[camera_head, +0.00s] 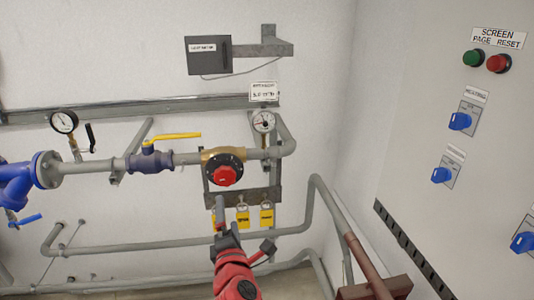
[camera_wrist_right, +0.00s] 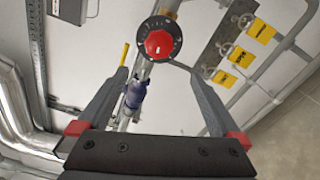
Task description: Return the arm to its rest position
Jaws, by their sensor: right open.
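My right arm comes up from the bottom of the head view. Its gripper (camera_head: 243,222) is in front of the wall below the red valve knob (camera_head: 225,176), left of and below the yellow tags. In the right wrist view the gripper (camera_wrist_right: 152,100) has its two fingers wide apart with nothing between them. The red knob with its black dial (camera_wrist_right: 159,43) shows beyond the fingertips, apart from them. My left gripper does not show in the head view.
Yellow padlock tags (camera_head: 266,216) hang from a bracket near my right gripper. Grey pipes (camera_head: 120,245) run along the wall below. A yellow-handled valve (camera_head: 178,137) is at left. A control cabinet (camera_head: 420,100) with blue switches (camera_head: 460,121) stands at right.

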